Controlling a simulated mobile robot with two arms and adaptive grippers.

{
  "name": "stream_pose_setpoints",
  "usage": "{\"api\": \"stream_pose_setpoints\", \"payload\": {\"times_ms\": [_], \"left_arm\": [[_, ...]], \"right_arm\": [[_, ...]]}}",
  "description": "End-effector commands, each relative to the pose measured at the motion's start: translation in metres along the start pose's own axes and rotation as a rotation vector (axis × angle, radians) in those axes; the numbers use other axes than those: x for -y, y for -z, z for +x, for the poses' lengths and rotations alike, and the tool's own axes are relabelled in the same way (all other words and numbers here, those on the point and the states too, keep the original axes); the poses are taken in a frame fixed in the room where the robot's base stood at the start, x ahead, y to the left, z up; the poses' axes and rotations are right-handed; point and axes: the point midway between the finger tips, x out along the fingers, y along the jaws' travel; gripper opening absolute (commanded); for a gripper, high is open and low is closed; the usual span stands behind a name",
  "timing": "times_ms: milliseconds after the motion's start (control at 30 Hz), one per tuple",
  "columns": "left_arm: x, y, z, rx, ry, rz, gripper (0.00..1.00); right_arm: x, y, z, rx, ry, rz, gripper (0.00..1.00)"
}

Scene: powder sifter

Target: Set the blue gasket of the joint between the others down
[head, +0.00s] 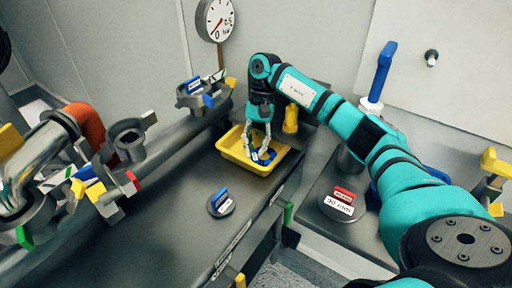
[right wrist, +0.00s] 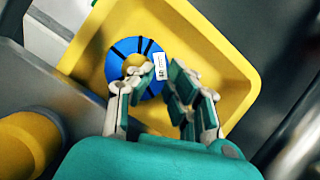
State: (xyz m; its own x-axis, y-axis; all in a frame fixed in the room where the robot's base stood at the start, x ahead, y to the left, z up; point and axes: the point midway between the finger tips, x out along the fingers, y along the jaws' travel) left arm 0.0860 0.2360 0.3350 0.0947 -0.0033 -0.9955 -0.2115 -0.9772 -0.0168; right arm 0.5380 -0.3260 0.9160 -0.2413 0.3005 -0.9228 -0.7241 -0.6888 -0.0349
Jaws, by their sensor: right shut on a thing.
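The blue gasket (head: 268,158) is a flat ring with black marks and a small white label. It is over the floor of a yellow tray (head: 229,156), and in the right wrist view the ring (right wrist: 113,62) shows inside the tray (right wrist: 220,55). I cannot tell whether the ring touches the tray floor. My right gripper (head: 258,149) reaches down into the tray from above. In the right wrist view its fingers (right wrist: 163,73) are shut on the ring's right side, by the label, and hide part of it. My left gripper is not in view.
Metal pipe joints with coloured tabs (head: 130,140) stand at the left, and another joint (head: 193,95) is behind the tray. A yellow post (head: 291,119) stands close behind the tray.

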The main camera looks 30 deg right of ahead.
Motion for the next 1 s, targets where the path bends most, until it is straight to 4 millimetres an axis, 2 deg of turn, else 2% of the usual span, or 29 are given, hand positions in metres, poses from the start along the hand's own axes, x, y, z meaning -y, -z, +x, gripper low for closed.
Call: {"api": "stream_pose_setpoints", "payload": {"times_ms": [33,67,233,533,633,700,800,1000], "left_arm": [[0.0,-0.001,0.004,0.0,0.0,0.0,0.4],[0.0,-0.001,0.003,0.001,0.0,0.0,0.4],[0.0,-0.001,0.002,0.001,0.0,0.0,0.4],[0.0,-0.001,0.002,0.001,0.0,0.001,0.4],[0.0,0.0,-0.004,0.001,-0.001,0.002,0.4],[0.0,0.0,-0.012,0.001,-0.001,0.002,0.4],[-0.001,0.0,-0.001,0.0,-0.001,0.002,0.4],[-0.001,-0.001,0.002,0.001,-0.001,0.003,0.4]], "right_arm": [[-0.002,0.002,0.01,0.006,-0.013,0.003,0.0],[-0.002,0.001,0.009,0.006,-0.014,0.003,0.16],[-0.003,0.001,0.01,0.008,-0.017,0.004,0.37],[-0.003,0.001,0.008,0.006,-0.015,0.006,0.37],[-0.002,-0.001,0.003,0.005,-0.014,0.006,0.37],[-0.002,-0.004,-0.005,0.005,-0.012,0.005,0.37],[-0.001,-0.001,-0.019,0.001,-0.008,0.004,0.37],[0.0,-0.002,-0.057,0.002,-0.008,0.003,0.37]]}}
